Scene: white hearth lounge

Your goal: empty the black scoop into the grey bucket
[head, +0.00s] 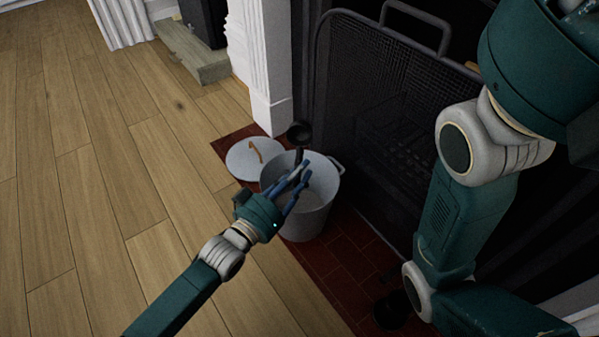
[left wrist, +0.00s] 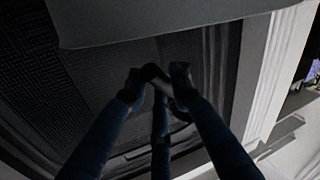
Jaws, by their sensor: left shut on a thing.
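The black scoop (head: 299,133) shows in the head view, its round bowl near the far rim of the grey bucket (head: 310,222). My left gripper (head: 303,168) is above the bucket's mouth, its blue fingers shut on the scoop's handle. In the left wrist view the dark handle (left wrist: 155,74) sits between the fingertips. I cannot tell what the scoop holds. The bucket stands upright and open; the gripper hides part of its inside. My right arm crosses the right side, but its gripper is out of view.
A round grey lid (head: 245,163) with a brown handle lies left of the bucket on the red tiled hearth (head: 350,268). A black mesh fire screen (head: 375,75) stands behind. A dark round object (head: 392,312) is low right. Wooden floor at left is clear.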

